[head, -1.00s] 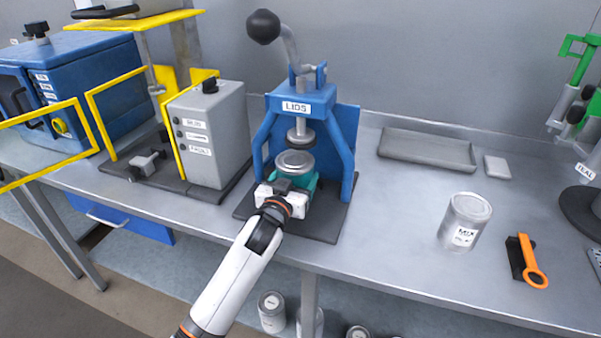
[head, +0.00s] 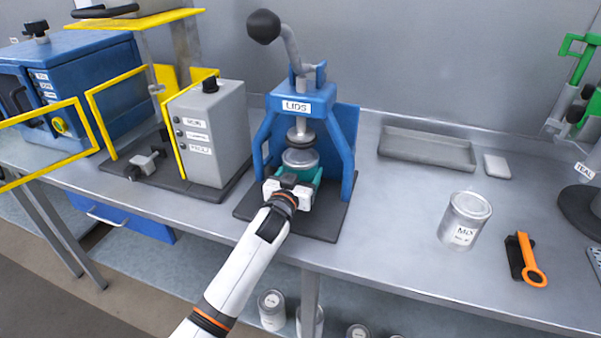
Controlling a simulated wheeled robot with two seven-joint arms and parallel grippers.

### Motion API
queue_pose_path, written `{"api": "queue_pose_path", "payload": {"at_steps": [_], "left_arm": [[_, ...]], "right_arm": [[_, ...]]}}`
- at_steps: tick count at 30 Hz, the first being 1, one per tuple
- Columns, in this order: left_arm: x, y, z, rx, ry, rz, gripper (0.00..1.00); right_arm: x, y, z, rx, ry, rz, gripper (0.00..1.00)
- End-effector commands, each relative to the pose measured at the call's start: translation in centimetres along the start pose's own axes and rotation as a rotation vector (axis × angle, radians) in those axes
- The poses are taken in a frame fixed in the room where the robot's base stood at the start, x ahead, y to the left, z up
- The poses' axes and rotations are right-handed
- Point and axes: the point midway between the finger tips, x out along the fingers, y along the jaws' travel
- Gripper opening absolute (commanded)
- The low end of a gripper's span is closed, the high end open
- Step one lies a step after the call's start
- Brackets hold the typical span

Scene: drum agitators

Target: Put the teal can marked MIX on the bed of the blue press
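A teal can (head: 313,178) with a silver top (head: 300,158) is at the front of the blue press (head: 301,97), whose sign reads LIDS. Its top is just below the press's round plunger (head: 300,136). My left gripper (head: 290,188) reaches in from the front and is shut on the can's near side. The gripper hides the can's front, so no marking shows on it. The bed under the can is mostly hidden, and I cannot tell whether the can touches it. My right gripper is not in view.
A silver can (head: 464,218) with a label that seems to read MIX stands to the right. A grey tray (head: 441,148) is at the back. A grey control box (head: 211,135) stands close left of the press.

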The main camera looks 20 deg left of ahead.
Motion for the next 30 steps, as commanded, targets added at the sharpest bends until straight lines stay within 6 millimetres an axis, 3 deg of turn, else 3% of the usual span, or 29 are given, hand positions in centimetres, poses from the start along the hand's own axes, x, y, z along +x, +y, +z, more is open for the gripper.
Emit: {"api": "queue_pose_path", "payload": {"at_steps": [1, 5, 17, 30], "left_arm": [[0.0, 0.0, -0.2, -0.001, 0.001, 0.0, 0.77], [0.0, 0.0, -0.1, 0.0, 0.001, 0.0, 0.97], [-0.6, 0.0, 0.0, 0.0, 0.002, 0.0, 0.97], [-8.9, 0.0, -0.1, -0.001, 0.002, 0.0, 0.97]], "right_arm": [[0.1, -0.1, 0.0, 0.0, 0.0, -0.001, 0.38], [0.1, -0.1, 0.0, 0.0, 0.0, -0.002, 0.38], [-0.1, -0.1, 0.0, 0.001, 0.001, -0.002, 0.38], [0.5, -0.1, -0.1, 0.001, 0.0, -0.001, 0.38]]}}
